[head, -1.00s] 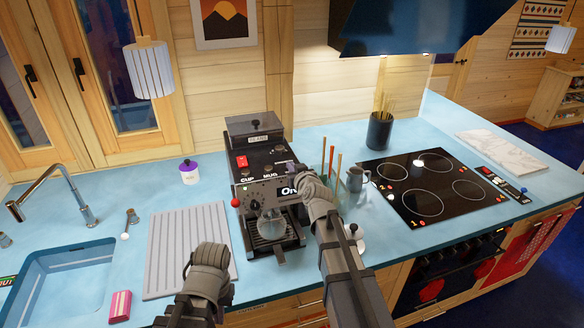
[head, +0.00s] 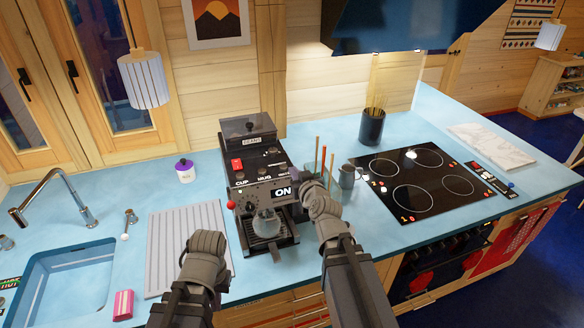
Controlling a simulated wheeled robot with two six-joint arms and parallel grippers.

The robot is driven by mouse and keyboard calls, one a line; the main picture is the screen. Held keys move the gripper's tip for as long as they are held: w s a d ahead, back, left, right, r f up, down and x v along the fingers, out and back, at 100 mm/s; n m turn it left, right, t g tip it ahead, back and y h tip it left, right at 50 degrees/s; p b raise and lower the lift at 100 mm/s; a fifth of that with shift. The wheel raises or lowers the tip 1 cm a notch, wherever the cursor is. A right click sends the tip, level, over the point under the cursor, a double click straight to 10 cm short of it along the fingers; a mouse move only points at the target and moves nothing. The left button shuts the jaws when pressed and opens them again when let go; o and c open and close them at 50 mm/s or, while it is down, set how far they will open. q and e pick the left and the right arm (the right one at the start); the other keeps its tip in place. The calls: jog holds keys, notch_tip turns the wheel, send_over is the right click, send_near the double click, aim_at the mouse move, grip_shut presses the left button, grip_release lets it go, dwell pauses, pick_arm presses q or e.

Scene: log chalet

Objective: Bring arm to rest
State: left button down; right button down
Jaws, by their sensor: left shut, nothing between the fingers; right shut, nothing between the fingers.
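My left gripper (head: 203,246) is shut and empty, above the front right part of the grey ribbed drainboard. My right gripper (head: 316,190) is shut and empty, close to the right front side of the coffee machine. Its arm hides part of the counter and whatever stands behind it. The coffee machine (head: 253,160) is black with a red switch, CUP and MUG labels, and a display reading ON. A small round vessel (head: 266,222) sits under its spout.
The drainboard (head: 180,225) lies left of the machine, beside the sink (head: 65,285). A grey mug (head: 348,176) stands right of my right gripper, near the black cooktop (head: 410,190). A pink sponge (head: 123,305) lies by the sink.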

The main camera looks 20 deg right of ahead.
dwell(0.6)
jog(key=s+a+f+n+g+y+b, duration=0.2)
jog(key=s+a+f+g+b, duration=0.2)
jog(key=a+f, duration=0.4)
jog(key=s+a+f+n+g+y+b, duration=0.1)
jog(key=s+a+f+g+b, duration=0.4)
jog(key=f, duration=0.6)
jog(key=s+a+f+g+h+b, duration=0.3)
jog(key=s+f+g+h+b, duration=0.2)
jog(key=s+f, duration=0.8)
jog(key=shift+s+g+b, duration=0.55)
jog(key=shift+s+g, duration=0.35)
jog(key=shift+s, duration=0.3)
